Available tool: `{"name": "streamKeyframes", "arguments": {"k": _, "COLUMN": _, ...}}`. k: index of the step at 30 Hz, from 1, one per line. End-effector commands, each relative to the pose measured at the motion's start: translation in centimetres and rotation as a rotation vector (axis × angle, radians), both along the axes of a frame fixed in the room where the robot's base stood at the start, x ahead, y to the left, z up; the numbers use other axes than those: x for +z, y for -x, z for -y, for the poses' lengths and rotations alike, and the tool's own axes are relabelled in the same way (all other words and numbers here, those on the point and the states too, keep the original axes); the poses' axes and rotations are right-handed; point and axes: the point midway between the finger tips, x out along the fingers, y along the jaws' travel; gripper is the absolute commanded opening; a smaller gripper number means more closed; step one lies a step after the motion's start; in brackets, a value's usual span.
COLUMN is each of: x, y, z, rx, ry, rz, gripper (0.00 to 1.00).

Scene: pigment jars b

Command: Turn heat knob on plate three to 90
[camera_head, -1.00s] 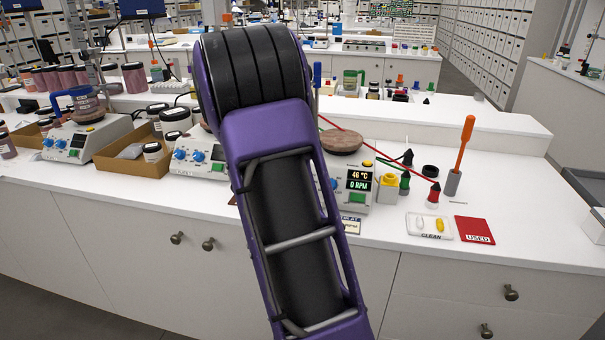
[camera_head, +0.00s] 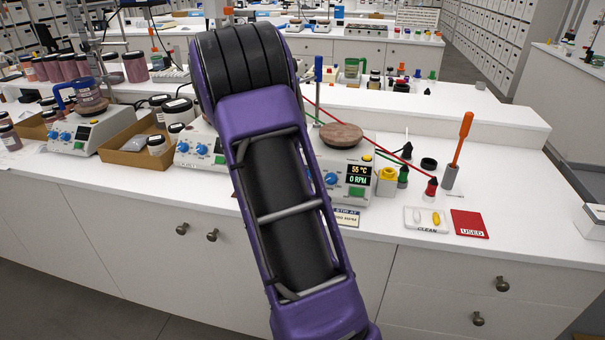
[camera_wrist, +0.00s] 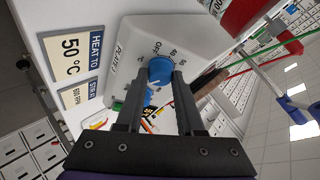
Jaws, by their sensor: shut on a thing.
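The hot plate by my arm (camera_head: 358,190) has a round brown top (camera_head: 341,135) and a display (camera_head: 359,174) reading 55 °C and 0 RPM. My gripper (camera_wrist: 162,82) is shut on this knob, one finger at each side. A second blue knob (camera_wrist: 148,97) shows partly between the fingers. My arm hides the gripper in the head view. A card (camera_wrist: 72,53) beside the panel says HEAT TO 50 °C.
Two similar hot plates (camera_head: 90,130) (camera_head: 198,150) stand to the left, with a cardboard box (camera_head: 130,158) of jars between them. Red and green cables cross right of my arm. A yellow block (camera_head: 387,182), small bottles and CLEAN and USED trays (camera_head: 470,224) stand at right.

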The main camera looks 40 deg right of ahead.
Motion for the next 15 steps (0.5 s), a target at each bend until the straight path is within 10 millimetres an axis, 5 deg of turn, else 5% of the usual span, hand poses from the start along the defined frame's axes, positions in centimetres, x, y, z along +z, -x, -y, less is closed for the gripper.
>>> {"name": "streamKeyframes", "arguments": {"k": 9, "x": 0.08, "y": 0.0, "z": 0.11, "rx": -0.002, "ry": 0.002, "rz": 0.002, "gripper": 0.0}}
{"name": "streamKeyframes", "arguments": {"k": 10, "x": 0.08, "y": 0.0, "z": 0.11, "rx": -0.001, "ry": 0.002, "rz": 0.001, "gripper": 0.4}}
{"name": "streamKeyframes", "arguments": {"k": 15, "x": 0.07, "y": 0.01, "z": 0.08, "rx": -0.001, "ry": 0.001, "rz": 0.001, "gripper": 0.67}}
